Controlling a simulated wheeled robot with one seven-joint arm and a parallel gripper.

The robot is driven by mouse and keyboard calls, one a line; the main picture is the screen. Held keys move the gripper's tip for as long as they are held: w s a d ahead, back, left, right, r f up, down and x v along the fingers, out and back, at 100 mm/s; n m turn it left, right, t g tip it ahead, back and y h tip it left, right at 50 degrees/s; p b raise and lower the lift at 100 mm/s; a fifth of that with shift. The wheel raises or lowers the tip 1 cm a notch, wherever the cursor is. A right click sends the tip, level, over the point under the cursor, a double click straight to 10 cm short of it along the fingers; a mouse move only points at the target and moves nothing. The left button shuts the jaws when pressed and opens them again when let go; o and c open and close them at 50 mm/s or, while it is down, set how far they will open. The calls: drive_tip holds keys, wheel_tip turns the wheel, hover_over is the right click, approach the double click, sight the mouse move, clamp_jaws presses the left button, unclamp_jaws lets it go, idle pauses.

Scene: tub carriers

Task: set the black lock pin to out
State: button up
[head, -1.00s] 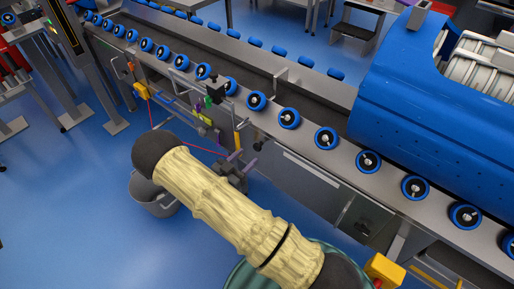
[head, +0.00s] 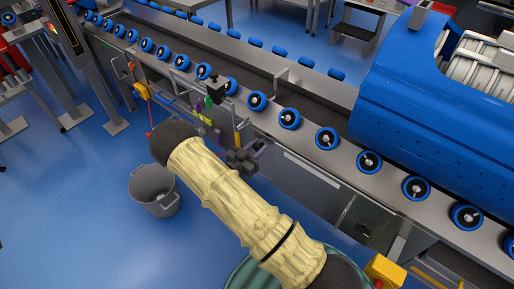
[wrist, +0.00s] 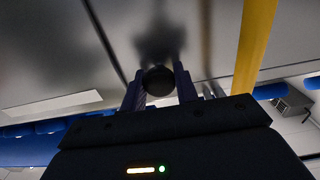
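In the wrist view a round black knob, which I take as the end of the black lock pin (wrist: 158,80), sits between the two dark purple fingers of my gripper (wrist: 159,88). The fingers stand apart, one on each side of the knob, close to it or touching it; I cannot tell whether they grip it. In the head view my gripper (head: 251,153) is at the front side of the conveyor (head: 305,146), and the pin cannot be made out there. How far the pin stands out is not clear.
A yellow bar (wrist: 254,45) runs close to the right of my gripper in the wrist view. A black block (head: 215,89) with coloured parts sits on the conveyor's edge. A grey bucket (head: 154,190) stands on the blue floor. A large blue tub (head: 415,105) is at right.

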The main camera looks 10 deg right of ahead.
drive_tip(key=shift+v, duration=1.15)
clamp_jaws()
drive_tip(key=shift+s+f, duration=0.15)
drive_tip(key=shift+s, duration=0.05)
drive_tip(key=o, duration=1.1)
unclamp_jaws()
drive_tip(key=shift+s, duration=0.15)
drive_tip(key=shift+a, duration=0.15)
drive_tip(key=v, duration=1.7)
drive_tip(key=shift+s+a+r+p, duration=0.1)
drive_tip(key=shift+r+p, duration=0.15)
drive_tip(key=shift+p, duration=0.15)
